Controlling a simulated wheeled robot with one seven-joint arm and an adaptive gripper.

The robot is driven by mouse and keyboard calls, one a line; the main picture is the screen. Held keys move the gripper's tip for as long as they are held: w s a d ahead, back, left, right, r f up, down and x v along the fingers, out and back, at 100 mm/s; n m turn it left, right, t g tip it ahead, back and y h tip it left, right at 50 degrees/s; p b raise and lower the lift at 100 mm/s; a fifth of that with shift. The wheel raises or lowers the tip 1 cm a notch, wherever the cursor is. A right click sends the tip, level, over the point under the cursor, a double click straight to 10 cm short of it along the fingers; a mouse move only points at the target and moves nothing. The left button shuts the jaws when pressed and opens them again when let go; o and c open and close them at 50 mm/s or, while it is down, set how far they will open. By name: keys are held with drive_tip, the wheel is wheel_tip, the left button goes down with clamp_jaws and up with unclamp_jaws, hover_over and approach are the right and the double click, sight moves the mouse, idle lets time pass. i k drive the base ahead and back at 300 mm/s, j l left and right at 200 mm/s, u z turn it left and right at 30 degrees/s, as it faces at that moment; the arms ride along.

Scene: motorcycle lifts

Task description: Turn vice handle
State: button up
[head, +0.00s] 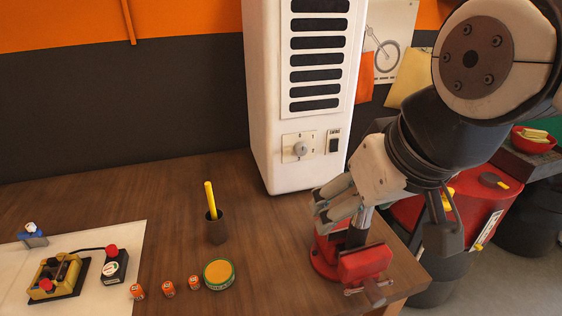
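A red vice (365,262) is fixed near the front right edge of the wooden bench. Its thin metal handle (377,291) shows at the near end, below the red jaw, close to the bench edge. My gripper (330,207) is just above and behind the vice, with its fingers pointing left and down. The fingers partly cover the back of the vice. Whether they touch it, and whether they are open or shut, I cannot tell. The handle appears clear of the fingers.
A tall white cabinet (270,100) stands behind the vice. A dark cup (216,229) with a yellow stick, a green-rimmed round tin (219,275) and small orange cans (168,289) stand to the left. A red cabinet (465,215) is at the right. The bench between cup and vice is clear.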

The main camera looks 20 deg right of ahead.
sight(371, 289)
drive_tip(key=k+j, duration=0.15)
drive_tip(key=j, duration=0.25)
drive_tip(key=k+j+z, duration=0.1)
drive_tip(key=j, duration=0.3)
drive_tip(key=k+j, duration=0.25)
drive_tip(key=j, duration=0.15)
drive_tip(key=k+j, duration=0.15)
drive_tip(key=j, duration=0.25)
drive_tip(key=z, duration=0.05)
